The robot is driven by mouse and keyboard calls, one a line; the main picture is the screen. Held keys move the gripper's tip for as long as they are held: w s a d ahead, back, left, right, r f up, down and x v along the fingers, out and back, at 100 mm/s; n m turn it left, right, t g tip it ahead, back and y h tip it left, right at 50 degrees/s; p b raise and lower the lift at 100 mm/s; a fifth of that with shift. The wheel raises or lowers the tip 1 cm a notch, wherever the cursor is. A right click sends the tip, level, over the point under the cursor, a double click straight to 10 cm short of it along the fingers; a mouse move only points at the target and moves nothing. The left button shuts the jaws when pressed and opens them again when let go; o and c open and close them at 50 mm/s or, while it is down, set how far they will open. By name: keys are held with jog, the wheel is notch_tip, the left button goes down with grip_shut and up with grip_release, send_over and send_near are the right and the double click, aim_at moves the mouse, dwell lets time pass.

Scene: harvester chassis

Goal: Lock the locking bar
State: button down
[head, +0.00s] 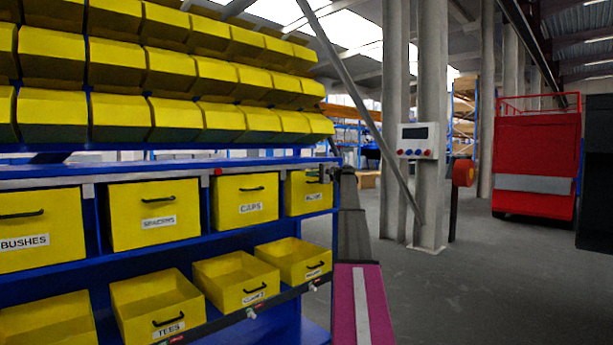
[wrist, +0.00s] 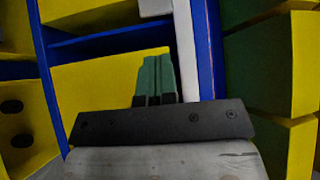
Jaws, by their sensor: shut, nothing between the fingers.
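A pale grey bar (head: 150,179) runs along the blue rail over the upper row of yellow drawers, with a small red knob (head: 218,172) on it. A dark bar (head: 285,296) with pale fittings runs along the front of the lower drawers. I cannot tell which is the locking bar. My gripper (head: 325,174) is at the right end of the upper row, in front of the last drawer. In the wrist view its green fingers (wrist: 156,78) are together and empty, beside the pale bar (wrist: 185,50) and in front of a yellow drawer face (wrist: 100,85). Contact cannot be told.
Upper drawers, including BUSHES (head: 38,232) and CAPS (head: 245,200), are pushed in; lower ones, including TEES (head: 160,305), are open bins. Yellow bins (head: 120,115) overhang above. A post with a control box (head: 418,140) stands right. The floor (head: 480,290) there is clear.

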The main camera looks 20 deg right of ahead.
send_near(276, 174)
jog(key=w, duration=0.2)
jog(key=w+a, duration=0.1)
jog(key=w, duration=0.1)
jog(key=shift+w+a, duration=0.15)
jog(key=shift+s+a, duration=0.3)
jog(key=shift+a, duration=0.5)
jog(key=shift+s+a, duration=0.3)
jog(key=shift+a, duration=0.45)
jog(key=shift+s+a, duration=0.3)
jog(key=shift+a, duration=0.5)
